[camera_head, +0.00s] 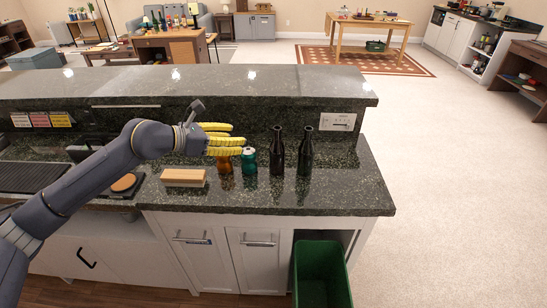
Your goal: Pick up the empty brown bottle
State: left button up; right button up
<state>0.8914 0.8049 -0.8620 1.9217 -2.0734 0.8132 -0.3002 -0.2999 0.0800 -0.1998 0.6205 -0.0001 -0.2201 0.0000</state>
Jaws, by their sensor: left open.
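An amber-brown object (224,165) stands on the dark granite counter (345,195), its upper part hidden behind my gripper's fingers; I cannot tell its full shape. To its right stand a teal can (249,160) and two dark upright bottles, one nearer the can (277,153) and one farther right (305,154); both look almost black. My left gripper (238,139) comes in from the left, its yellow fingers apart and pointing right, in front of or over the amber-brown object. Nothing shows held in it; contact cannot be told. My right gripper is out of view.
A wooden block (184,176) lies on the counter left of the amber-brown object. A raised granite ledge (240,85) runs behind. A green bin (322,278) stands below the counter at the right. The counter's right end is clear.

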aim_at(274, 139)
pick_arm(q)
jog(key=x, duration=1.7)
jog(key=shift+f, duration=0.25)
grip_shut()
